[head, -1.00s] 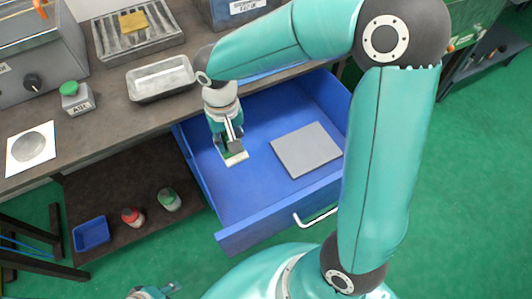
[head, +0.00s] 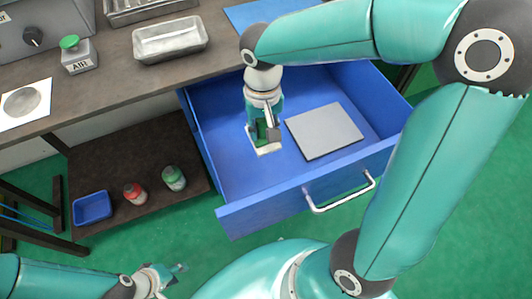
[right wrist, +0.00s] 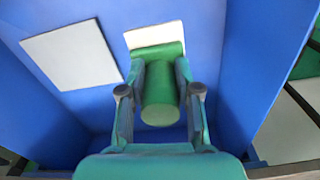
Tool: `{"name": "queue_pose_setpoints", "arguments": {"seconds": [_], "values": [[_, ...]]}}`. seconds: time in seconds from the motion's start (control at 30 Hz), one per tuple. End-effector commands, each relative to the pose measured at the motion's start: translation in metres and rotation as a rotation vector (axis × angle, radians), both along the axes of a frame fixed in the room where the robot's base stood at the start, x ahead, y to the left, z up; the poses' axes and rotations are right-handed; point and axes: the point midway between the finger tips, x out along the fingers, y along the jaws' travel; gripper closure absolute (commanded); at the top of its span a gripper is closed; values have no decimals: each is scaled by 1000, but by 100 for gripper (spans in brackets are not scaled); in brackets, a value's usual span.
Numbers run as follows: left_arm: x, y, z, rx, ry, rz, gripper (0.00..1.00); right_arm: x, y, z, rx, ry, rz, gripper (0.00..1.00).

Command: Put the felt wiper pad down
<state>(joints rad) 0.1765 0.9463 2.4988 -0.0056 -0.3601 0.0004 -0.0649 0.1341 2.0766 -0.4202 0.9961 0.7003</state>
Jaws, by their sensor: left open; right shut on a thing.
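The felt wiper pad has a cream-white felt face (head: 266,149) and a green back with a round green handle (right wrist: 161,102). My right gripper (head: 265,131) reaches down into the open blue drawer (head: 232,186) and is shut on the pad's handle. In the right wrist view, my right gripper (right wrist: 160,90) has one finger on each side of the handle. The felt face points down at the drawer floor. I cannot tell whether it touches. My left gripper (head: 164,277) is open and empty at the lower left, away from the drawer.
A flat grey plate (head: 323,131) lies in the drawer, right of the pad. The drawer walls and front handle (head: 340,197) surround this space. The bench above holds a metal tray (head: 170,39) and an AIR button box (head: 77,55). Bottles and a blue bin (head: 92,207) stand on the lower shelf.

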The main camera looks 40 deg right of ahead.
Motion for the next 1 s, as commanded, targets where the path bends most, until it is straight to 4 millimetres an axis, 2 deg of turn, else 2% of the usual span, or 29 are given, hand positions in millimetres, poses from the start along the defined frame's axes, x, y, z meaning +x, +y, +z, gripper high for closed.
{"name": "queue_pose_setpoints", "arguments": {"seconds": [0.03,0.1,0.3,0.57,0.8,1.0], "values": [[0,0,-6,0,0,0,60,-1,0,-19,0,7,1,96],[0,0,-9,0,0,0,60,-1,0,-37,0,7,2,96],[0,0,-16,0,1,0,60,0,1,-80,-1,4,3,96],[0,0,-20,0,0,0,60,1,1,-100,-1,0,3,96],[0,0,-27,0,0,0,60,1,1,-132,-1,1,4,96],[0,0,-27,0,0,0,60,1,2,-136,1,-1,4,96]]}}
